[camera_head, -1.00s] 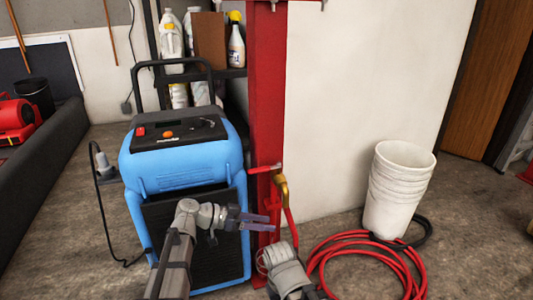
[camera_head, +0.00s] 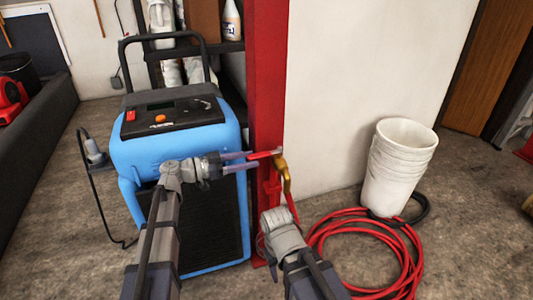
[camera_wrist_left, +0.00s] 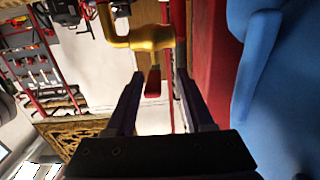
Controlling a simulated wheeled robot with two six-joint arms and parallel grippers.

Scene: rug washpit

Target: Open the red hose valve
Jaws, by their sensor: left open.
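The hose valve has a brass body (camera_head: 284,172) on the red post, with a short red lever (camera_head: 264,155) pointing left. My left gripper (camera_head: 254,160) is open, its fingertips at the lever's free end. In the left wrist view the red lever (camera_wrist_left: 153,82) stands between the two spread fingers of the left gripper (camera_wrist_left: 158,76), with gaps on both sides, and the brass body (camera_wrist_left: 150,38) lies just beyond the tips. The wrist end of my right arm shows below the valve; its fingers cannot be made out.
A blue machine (camera_head: 180,150) with a black handle stands close left of the red post (camera_head: 267,80). Stacked white buckets (camera_head: 398,170) and a coiled red hose (camera_head: 340,225) are on the floor at right. A shelf with bottles is behind.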

